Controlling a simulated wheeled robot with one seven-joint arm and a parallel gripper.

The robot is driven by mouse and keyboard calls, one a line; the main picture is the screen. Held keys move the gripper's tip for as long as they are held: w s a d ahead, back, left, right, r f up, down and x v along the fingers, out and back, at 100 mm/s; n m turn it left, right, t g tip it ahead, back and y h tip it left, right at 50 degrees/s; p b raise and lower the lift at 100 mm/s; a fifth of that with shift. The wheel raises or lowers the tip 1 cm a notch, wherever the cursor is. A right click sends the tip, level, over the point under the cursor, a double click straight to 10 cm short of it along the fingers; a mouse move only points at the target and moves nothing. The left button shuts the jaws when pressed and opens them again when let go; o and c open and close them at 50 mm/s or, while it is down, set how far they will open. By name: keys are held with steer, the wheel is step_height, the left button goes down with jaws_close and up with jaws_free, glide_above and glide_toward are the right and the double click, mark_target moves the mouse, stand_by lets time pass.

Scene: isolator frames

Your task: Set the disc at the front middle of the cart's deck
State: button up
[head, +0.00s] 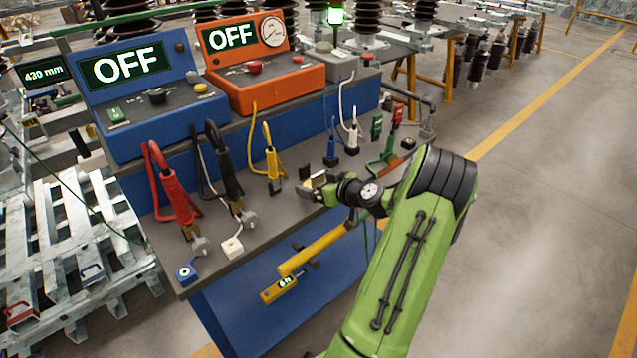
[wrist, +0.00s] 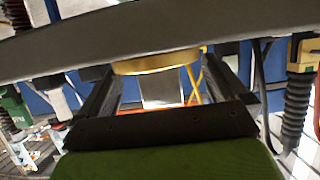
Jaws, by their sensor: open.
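The cart's deck (head: 287,218) is a grey top on a blue body, crowded with leads and clamps. My gripper (head: 312,187) is low over the deck's right front edge, at the end of my green arm. In the wrist view its two dark fingers (wrist: 168,92) are apart. A round, gold-coloured rim (wrist: 155,63) shows between and beyond the fingers; it may be the disc, partly cut off by a grey edge above it. I cannot tell whether the fingers touch it. In the head view no disc is clearly visible; my wrist hides part of that edge.
Blue (head: 150,90) and orange (head: 262,75) boxes reading OFF stand at the deck's back. Red (head: 176,195), black (head: 228,180) and yellow (head: 272,165) clamps stand along it. A yellow tool (head: 280,288) hangs on the front. Floor at right is clear.

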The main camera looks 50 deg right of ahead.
steer(key=p+v, duration=0.2)
steer(key=v, duration=1)
steer(key=w+a+r+n+g+y, duration=0.1)
steer(key=w+a+r+g, duration=0.15)
steer(key=a, duration=0.55)
steer(key=w+a+r+n+g+y, duration=0.1)
steer(key=w+a+n+g+y, duration=0.15)
steer(key=a, duration=0.55)
steer(key=w+a+r+n+g+y, duration=0.1)
steer(key=w+a, duration=0.3)
steer(key=a, duration=0.4)
steer(key=s+a+r+m, duration=0.1)
steer(key=s+a+r, duration=0.1)
steer(key=s+a, duration=0.4)
steer(key=s+a+r+m+g+h, duration=0.1)
steer(key=s+a+r, duration=0.2)
steer(key=s+a, duration=0.4)
steer(key=shift+s+a+r+g, duration=0.25)
steer(key=shift+s+a+g, duration=0.05)
steer(key=shift+s, duration=0.8)
steer(key=shift+h, duration=0.25)
step_height(320, 180, up, 15)
steer(key=p, duration=1.4)
steer(key=shift+r+p, duration=0.2)
steer(key=shift+p, duration=0.15)
